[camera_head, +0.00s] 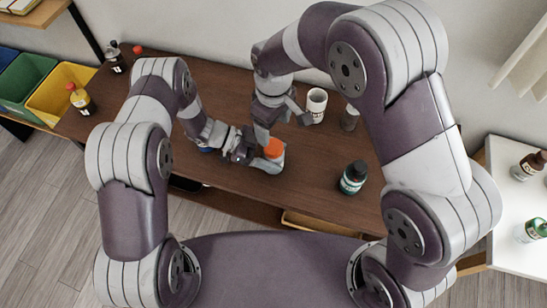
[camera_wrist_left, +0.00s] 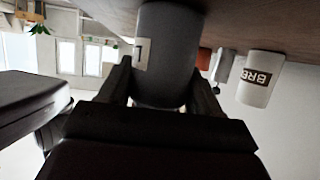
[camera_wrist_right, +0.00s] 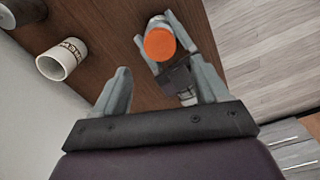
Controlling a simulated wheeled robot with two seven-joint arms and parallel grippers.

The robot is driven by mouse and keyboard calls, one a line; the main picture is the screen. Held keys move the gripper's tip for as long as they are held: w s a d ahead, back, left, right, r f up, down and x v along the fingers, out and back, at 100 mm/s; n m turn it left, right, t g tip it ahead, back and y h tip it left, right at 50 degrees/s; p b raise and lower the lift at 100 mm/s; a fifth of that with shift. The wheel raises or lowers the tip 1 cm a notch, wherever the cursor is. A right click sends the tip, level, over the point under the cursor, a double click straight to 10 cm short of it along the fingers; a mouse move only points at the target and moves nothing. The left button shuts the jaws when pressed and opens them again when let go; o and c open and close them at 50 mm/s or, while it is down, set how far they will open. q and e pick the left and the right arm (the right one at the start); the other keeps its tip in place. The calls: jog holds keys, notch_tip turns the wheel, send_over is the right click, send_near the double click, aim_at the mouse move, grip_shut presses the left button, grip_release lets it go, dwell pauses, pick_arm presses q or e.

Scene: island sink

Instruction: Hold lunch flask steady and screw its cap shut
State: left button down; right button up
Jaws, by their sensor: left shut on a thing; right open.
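The lunch flask (camera_head: 271,164) stands upright on the brown table with an orange cap (camera_head: 273,148) on its top. In the left wrist view its grey body (camera_wrist_left: 167,50) fills the space between the fingers. My left gripper (camera_head: 253,153) is shut on the flask body from the side. My right gripper (camera_head: 281,127) is open and empty, above and just behind the cap. In the right wrist view the orange cap (camera_wrist_right: 160,44) lies beyond the fingertips, closer to the right-hand finger. I cannot tell how tightly the cap sits.
A white mug (camera_head: 317,102) and a dark jar (camera_head: 349,118) stand behind, to the right. A dark green bottle (camera_head: 353,178) stands right of the flask. A yellow bin (camera_head: 60,93) is at far left. The table between flask and green bottle is clear.

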aim_at(273, 146)
jog(key=n, duration=0.8)
jog(key=shift+f, duration=4)
jog(key=c, duration=1.1)
jog(key=m, duration=0.9)
